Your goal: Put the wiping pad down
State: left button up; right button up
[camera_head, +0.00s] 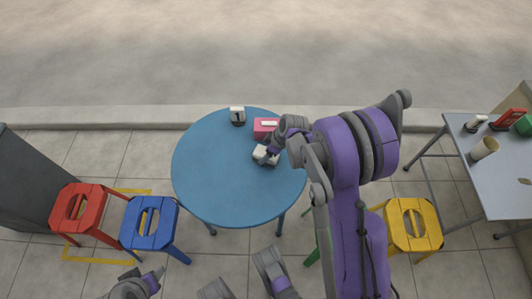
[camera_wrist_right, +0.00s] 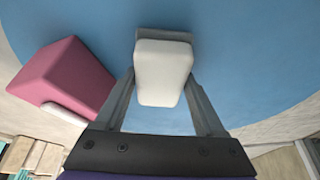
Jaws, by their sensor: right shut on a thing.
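The wiping pad is a pale, rounded block (camera_wrist_right: 163,72) between the two grey fingers in the right wrist view. It also shows in the head view (camera_head: 262,152), over the right part of the round blue table (camera_head: 210,170). My right gripper (camera_head: 266,157) is shut on it. The pad is at or just above the tabletop; I cannot tell whether it touches. Part of my left arm's end (camera_head: 140,285) shows at the bottom left of the head view, away from the table, and its jaws are unclear.
A pink box (camera_head: 259,133) with a white piece stands close behind the pad. A small white and dark item (camera_head: 237,116) stands at the table's back edge. The table's left and front are bare. Red (camera_head: 90,197), blue (camera_head: 131,222) and yellow (camera_head: 428,224) stools stand around.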

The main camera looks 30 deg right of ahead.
jog(key=shift+f, duration=0.1)
jog(key=o, duration=0.9)
jog(key=shift+f, duration=0.1)
jog(key=shift+c, duration=0.2)
jog(key=o, duration=0.4)
jog(key=shift+o, duration=0.2)
